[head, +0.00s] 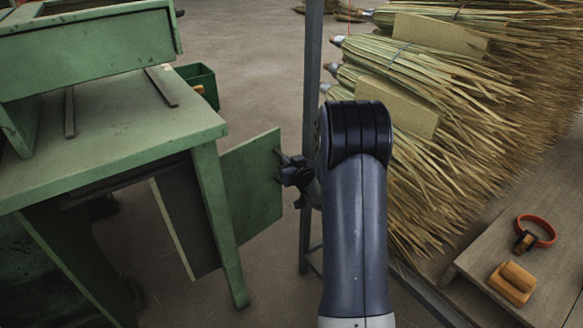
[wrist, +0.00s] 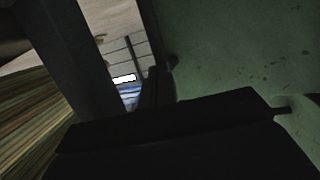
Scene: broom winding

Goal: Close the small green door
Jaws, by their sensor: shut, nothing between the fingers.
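The small green door (head: 252,186) is a flat panel standing out to the right of the front leg of a green workbench (head: 130,125), so it is open. My gripper (head: 279,168) is shut and empty at the door's right edge in the head view. I cannot tell whether it touches the door. In the wrist view the green door surface (wrist: 245,55) fills the right side, close to my dark gripper (wrist: 158,88). The door's hinge side is hidden behind the bench leg.
A dark upright metal post (head: 312,60) stands right beside my arm. Broom heads (head: 450,120) are stacked behind it to the right. A dark panel (head: 188,215) hangs under the bench. Open floor lies behind the door.

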